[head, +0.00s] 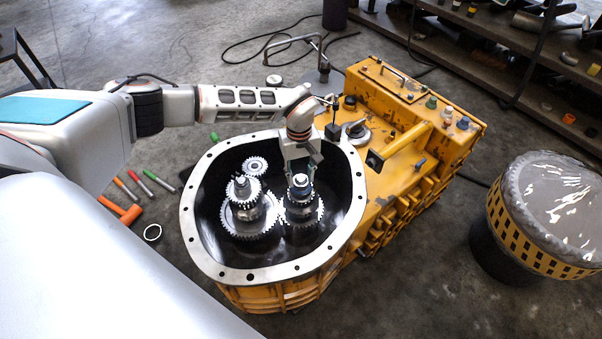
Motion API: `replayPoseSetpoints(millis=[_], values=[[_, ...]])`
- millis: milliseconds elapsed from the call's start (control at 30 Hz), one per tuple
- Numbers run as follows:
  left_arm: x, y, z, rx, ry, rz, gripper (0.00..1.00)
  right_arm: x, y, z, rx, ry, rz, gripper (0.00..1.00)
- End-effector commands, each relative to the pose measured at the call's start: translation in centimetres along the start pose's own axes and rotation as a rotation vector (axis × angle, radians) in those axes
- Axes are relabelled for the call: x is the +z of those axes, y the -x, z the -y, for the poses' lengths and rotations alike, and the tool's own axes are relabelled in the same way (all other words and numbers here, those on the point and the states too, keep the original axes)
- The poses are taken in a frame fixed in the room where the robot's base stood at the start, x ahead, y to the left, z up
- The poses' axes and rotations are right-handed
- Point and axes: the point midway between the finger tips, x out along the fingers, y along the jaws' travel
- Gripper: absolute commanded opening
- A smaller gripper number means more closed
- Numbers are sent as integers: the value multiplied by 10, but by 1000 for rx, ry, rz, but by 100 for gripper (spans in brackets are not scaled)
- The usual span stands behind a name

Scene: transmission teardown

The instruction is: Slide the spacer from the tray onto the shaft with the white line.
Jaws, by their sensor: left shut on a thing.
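My left gripper (301,182) reaches down into the open yellow housing (265,295) and is shut on a small ring-like part, which looks like the spacer (300,190). The spacer is mostly hidden by the fingers. It is at the upper end of the right-hand gear shaft (301,213); I cannot tell whether it is around the shaft or just above it. A second shaft (242,188) with gears stands to its left. The white line is too small to make out on either shaft. I see no tray clearly. My right gripper is not in view.
The housing's pale bolted rim (200,254) surrounds the gears, close to my left wrist. A small gear (256,166) sits at the back. A covered drum (540,225) stands right.

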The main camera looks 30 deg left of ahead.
Motion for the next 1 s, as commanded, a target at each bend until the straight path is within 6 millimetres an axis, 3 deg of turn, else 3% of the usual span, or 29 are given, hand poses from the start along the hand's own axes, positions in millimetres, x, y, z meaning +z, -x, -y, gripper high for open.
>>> replayPoseSetpoints(millis=[500,533,600,833,933,1000], values=[[0,-18,0,-1,0,2,11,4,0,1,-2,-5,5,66],[0,-18,0,0,0,1,39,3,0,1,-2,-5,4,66],[0,-17,0,0,0,1,53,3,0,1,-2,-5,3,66],[0,-17,0,0,0,1,53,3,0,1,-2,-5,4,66],[0,-17,0,-1,0,1,70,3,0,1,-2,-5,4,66],[0,-17,0,-1,0,1,70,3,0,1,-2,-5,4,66]])
